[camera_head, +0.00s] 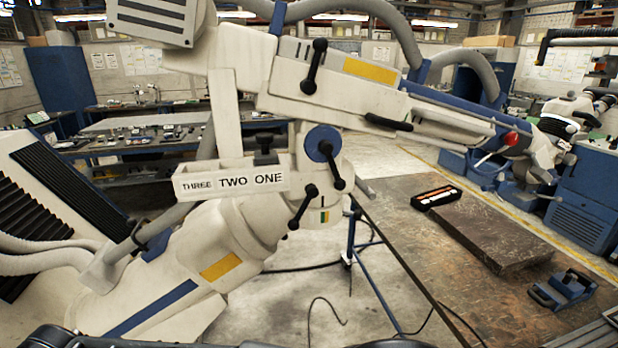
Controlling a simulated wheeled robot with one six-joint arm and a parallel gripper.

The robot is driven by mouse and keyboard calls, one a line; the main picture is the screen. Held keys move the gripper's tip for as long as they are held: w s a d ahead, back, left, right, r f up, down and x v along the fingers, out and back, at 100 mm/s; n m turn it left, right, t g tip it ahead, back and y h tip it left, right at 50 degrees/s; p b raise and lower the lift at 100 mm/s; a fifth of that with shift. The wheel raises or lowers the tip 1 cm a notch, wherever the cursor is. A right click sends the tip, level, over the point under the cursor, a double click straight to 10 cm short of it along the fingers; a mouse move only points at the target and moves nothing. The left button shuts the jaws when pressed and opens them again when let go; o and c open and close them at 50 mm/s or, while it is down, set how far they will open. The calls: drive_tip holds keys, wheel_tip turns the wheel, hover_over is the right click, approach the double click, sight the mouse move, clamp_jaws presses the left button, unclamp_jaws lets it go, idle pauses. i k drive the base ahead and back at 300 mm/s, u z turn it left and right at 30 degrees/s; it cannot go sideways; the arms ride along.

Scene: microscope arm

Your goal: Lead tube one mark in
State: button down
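A large pale jointed arm fills the middle of the head view. Its slanted upper housing (320,80) carries a yellow patch and black levers, and a blue-edged tube section (450,112) slopes down to the right. A pale strip (230,181) reads THREE, TWO, ONE from left to right. A black knob (265,151) stands just above it, over the gap between TWO and ONE. A pale upright bar (223,118) comes down behind the strip near TWO. A red knob (510,138) sits near the tube's right end. I cannot make out my gripper.
A worn bench (470,262) at right holds a dark slab (490,234), a black-and-orange case (436,197) and a blue clamp-like block (560,289). A blue stand and loose cables are on the floor at centre. Ribbed hoses run at left and above.

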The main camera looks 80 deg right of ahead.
sight(234, 60)
drive_tip(key=z, duration=1.05)
drive_tip(key=k, duration=0.55)
drive_tip(key=u, duration=0.1)
